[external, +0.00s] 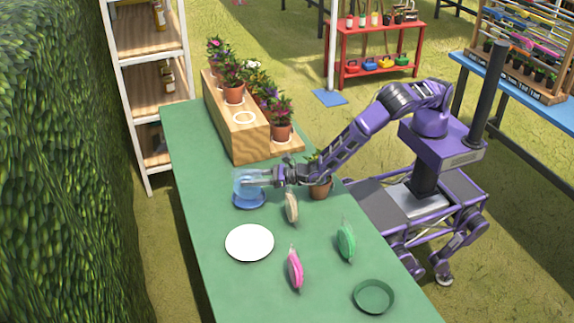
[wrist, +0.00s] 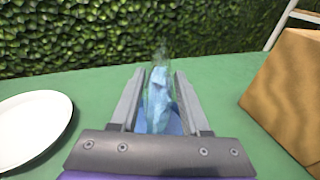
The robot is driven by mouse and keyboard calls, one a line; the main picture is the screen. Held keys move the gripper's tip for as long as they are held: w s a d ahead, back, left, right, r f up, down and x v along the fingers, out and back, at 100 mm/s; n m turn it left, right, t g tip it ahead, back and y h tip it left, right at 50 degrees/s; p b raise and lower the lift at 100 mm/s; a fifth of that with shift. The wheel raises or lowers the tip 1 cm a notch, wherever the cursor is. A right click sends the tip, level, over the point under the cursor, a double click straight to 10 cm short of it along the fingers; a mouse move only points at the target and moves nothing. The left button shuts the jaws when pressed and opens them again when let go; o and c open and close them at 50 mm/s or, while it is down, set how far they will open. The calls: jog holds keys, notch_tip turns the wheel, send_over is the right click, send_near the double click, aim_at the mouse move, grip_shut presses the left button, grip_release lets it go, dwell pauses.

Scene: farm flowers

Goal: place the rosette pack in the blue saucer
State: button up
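A clear, pale-blue pack (wrist: 158,100), which I take for the rosette pack, stands upright between the fingers of my gripper (wrist: 160,78) in the wrist view. In the external view the pack (external: 247,176) is over the blue saucer (external: 249,204), at the fingertips of my gripper (external: 245,181). The saucer's blue (wrist: 175,126) also shows behind the pack in the wrist view. The fingers flank the pack, but I cannot tell if they press on it. I cannot tell whether its base touches the saucer.
A wooden block (external: 246,145) with potted flowers is behind the saucer. A hedge (external: 60,160) lines the left.

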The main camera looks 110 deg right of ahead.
jog(key=shift+o, duration=0.9)
jog(key=shift+r, duration=0.2)
jog(key=p+v, duration=0.1)
jog(key=v, duration=1.1)
